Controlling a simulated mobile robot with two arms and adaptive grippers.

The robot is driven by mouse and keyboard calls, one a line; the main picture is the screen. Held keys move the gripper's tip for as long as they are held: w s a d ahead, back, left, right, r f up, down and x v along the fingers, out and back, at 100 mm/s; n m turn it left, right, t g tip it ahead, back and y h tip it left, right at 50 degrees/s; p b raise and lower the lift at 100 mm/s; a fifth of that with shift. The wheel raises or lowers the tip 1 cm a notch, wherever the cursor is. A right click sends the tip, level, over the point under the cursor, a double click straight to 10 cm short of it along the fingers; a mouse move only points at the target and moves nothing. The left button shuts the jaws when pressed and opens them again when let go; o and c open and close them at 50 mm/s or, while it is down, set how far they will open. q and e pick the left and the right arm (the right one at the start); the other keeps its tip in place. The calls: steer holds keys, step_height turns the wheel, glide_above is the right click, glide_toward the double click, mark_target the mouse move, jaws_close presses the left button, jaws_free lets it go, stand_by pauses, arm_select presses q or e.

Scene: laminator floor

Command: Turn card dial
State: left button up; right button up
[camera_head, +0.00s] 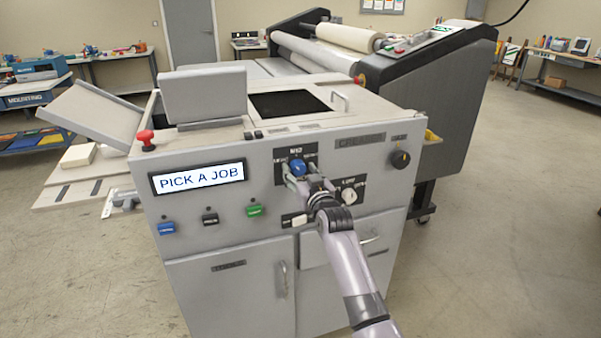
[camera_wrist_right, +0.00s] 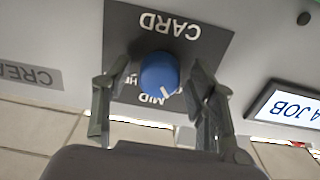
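The blue card dial (camera_head: 298,166) sits on a dark plate on the machine's front panel. In the right wrist view the dial (camera_wrist_right: 158,72) appears upside down under the word CARD, with its white mark pointing down and slightly right, close to the word MID. My right gripper (camera_head: 294,174) is at the dial with its fingers spread. In the right wrist view the open fingers (camera_wrist_right: 157,72) stand on either side of the dial, with a visible gap on each side. My left gripper is not in view.
Cupboard doors are below. Open floor lies to the right.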

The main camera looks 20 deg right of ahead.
steer(key=c, duration=1)
steer(key=m+p, duration=0.1)
steer(key=m, duration=0.3)
steer(key=shift+m+p, duration=0.3)
steer(key=shift+p, duration=0.1)
steer(key=m+p, duration=0.1)
steer(key=m, duration=0.4)
steer(key=shift+a+m, duration=0.1)
steer(key=shift+m, duration=0.2)
steer(key=m+p, duration=0.1)
steer(key=m, duration=0.3)
steer(key=m+p, duration=0.1)
steer(key=m, duration=0.4)
steer(key=shift+r+p, duration=0.1)
steer(key=shift+p, duration=0.2)
steer(key=shift+m, duration=0.4)
